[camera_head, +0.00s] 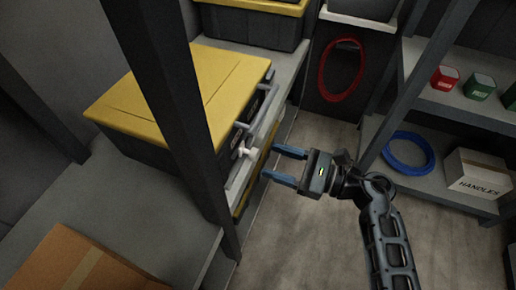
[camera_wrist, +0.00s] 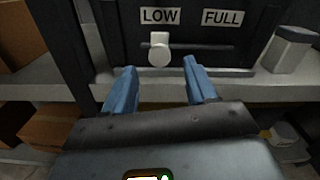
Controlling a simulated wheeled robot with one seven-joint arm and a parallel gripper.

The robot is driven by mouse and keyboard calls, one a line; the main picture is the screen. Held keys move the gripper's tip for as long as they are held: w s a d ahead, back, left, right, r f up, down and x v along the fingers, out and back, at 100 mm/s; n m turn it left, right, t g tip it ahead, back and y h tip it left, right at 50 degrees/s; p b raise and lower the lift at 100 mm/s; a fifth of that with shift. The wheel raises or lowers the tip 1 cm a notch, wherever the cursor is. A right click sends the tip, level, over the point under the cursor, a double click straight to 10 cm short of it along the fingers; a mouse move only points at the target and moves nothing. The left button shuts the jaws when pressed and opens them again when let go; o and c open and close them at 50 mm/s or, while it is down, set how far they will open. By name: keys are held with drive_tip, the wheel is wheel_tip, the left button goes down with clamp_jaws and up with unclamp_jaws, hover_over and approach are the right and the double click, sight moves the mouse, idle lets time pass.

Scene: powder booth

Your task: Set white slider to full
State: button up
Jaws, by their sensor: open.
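The white slider (camera_wrist: 159,50) is a small knob on a dark horizontal slot in a dark panel (camera_wrist: 200,67). In the wrist view it stands under the LOW label (camera_wrist: 160,16), at the left part of the slot. The FULL label (camera_wrist: 222,18) is to the right. The slider also shows in the head view (camera_head: 247,152), at the shelf edge. My gripper (camera_head: 282,165) is open and empty, to the right of the slider and apart from it in the head view. In the wrist view its blue fingers (camera_wrist: 160,88) are below the slider, spread to either side.
A dark post (camera_head: 175,110) rises left of the slider. A yellow-lidded box (camera_head: 180,95) sits on the left shelf. The right shelf holds a blue coil (camera_head: 408,166) and a HANDLES box (camera_head: 478,178). The floor between is clear.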

sight(258, 156)
drive_tip(key=b+x, duration=0.1)
drive_tip(key=x, duration=0.5)
clamp_jaws()
idle(0.5)
